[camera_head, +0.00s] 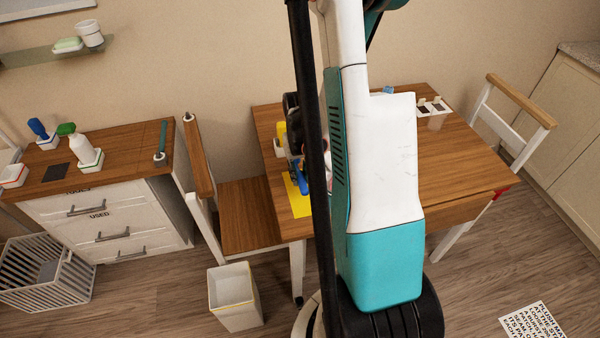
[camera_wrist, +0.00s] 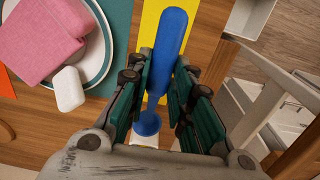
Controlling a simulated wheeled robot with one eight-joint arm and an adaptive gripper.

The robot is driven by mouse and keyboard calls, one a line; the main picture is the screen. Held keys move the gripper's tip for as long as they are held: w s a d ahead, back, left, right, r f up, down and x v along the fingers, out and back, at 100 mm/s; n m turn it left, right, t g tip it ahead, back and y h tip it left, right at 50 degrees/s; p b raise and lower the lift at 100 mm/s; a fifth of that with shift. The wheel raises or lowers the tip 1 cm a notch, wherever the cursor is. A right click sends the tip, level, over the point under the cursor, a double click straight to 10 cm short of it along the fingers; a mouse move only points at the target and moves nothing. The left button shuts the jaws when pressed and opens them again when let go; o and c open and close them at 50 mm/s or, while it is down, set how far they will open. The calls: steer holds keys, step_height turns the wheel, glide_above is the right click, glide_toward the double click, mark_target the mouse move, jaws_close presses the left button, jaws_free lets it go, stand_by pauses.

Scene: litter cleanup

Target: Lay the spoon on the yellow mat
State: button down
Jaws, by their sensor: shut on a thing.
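The blue spoon (camera_wrist: 172,38) is between the two fingers of my gripper (camera_wrist: 164,72), which is shut on it. In the wrist view it lies lengthwise, its broad end out past the fingertips and its narrow part between the fingers. Part of it also shows in the head view (camera_head: 303,183). The yellow mat (camera_wrist: 150,20) lies under the spoon's broad end in the wrist view; its front part shows in the head view (camera_head: 300,206). I cannot tell whether the spoon touches the mat. My arm hides most of the gripper in the head view.
A white plate with a green ring (camera_wrist: 104,60) bears a pink block (camera_wrist: 45,35) and a small white piece (camera_wrist: 69,89), left of the yellow mat. A chair (camera_head: 250,220) stands against the table's (camera_head: 465,165) left side. A bin (camera_head: 233,298) stands on the floor.

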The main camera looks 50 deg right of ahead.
steer(key=shift+f+b, duration=0.1)
steer(key=shift+b, duration=0.2)
step_height(320, 180, down, 7)
steer(key=b, duration=0.6)
steer(key=shift+f+b, duration=0.4)
steer(key=shift+b, duration=0.2)
stand_by(0.5)
steer(key=c, duration=1.3)
jaws_free()
steer(key=shift+c, duration=0.2)
steer(key=shift+r, duration=0.1)
step_height(320, 180, up, 12)
steer(key=shift+f, duration=0.1)
steer(key=shift+s+a, duration=0.1)
steer(key=s+a+p, duration=0.1)
steer(key=s+a, duration=0.4)
steer(key=s, duration=0.3)
steer(key=shift+s, duration=0.2)
